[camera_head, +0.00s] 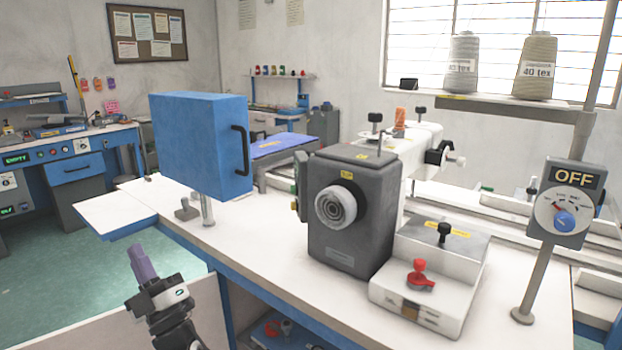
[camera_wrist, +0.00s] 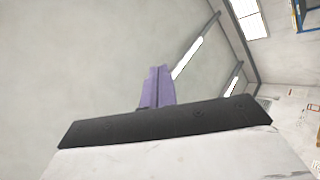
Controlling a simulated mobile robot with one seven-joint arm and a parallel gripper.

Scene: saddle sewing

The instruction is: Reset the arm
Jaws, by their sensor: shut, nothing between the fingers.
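My gripper (camera_head: 141,262) is at the lower left of the head view, in front of the white worktable (camera_head: 275,225) and clear of it. Its purple fingers are together, point upward and hold nothing. In the wrist view the shut purple fingers (camera_wrist: 157,88) stand up beyond a dark bar, with bare wall and ceiling behind them. Nothing touches the gripper in either view.
A blue box with a handle (camera_head: 200,145) stands on a post at the table's left. A dark grey machine (camera_head: 350,215), a white control box with a red knob (camera_head: 435,285) and an OFF dial panel (camera_head: 566,203) are to the right. Green floor (camera_head: 60,270) is open at left.

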